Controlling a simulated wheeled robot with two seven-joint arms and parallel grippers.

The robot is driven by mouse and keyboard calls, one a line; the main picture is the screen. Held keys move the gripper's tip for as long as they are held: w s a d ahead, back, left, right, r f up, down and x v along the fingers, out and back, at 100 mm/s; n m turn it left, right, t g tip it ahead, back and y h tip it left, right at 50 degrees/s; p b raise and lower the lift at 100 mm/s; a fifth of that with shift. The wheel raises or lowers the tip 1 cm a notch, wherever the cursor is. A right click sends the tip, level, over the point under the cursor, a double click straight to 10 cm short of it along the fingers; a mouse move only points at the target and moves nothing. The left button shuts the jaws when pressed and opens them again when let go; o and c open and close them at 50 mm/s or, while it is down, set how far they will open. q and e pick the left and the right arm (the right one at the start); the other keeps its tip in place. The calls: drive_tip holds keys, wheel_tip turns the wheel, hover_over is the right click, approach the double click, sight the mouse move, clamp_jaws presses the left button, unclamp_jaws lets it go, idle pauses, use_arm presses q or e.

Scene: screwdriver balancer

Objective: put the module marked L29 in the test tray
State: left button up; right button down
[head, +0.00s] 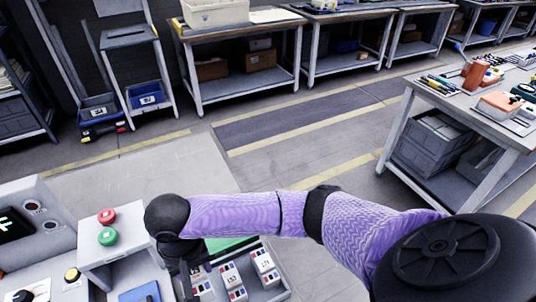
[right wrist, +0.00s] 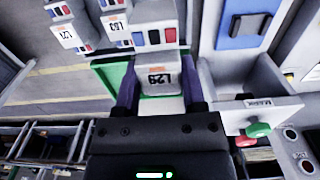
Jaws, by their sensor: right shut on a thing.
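The module marked L29 (right wrist: 159,79) is between the two fingers of my right gripper (right wrist: 160,98) in the right wrist view. Its label appears upside down there. My right gripper (head: 184,262) is shut on it; in the head view the wrist and arm hide most of the grasp. The modules marked L53 (right wrist: 114,22) and L71 (right wrist: 67,33) stand beside it. In the head view they are L53 (head: 232,279) and L71 (head: 264,262), in a grey tray (head: 276,292). No tray labelled as the test tray can be read. My left gripper is not in view.
A box with a red button (head: 106,215) and a green button (head: 108,237) stands left of my right gripper. A blue pad (head: 140,293) lies in front of it. A console (head: 32,222) is at far left. Open floor lies beyond the bench.

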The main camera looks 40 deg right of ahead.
drive_tip(key=shift+s+d, duration=0.1)
drive_tip(key=shift+d, duration=0.1)
drive_tip(key=shift+f, duration=0.15)
drive_tip(key=f+b, duration=0.4)
drive_tip(key=f, duration=0.6)
drive_tip(key=shift+a+b, duration=0.2)
drive_tip(key=shift+b, duration=0.1)
drive_tip(key=shift+c, duration=2.2)
unclamp_jaws()
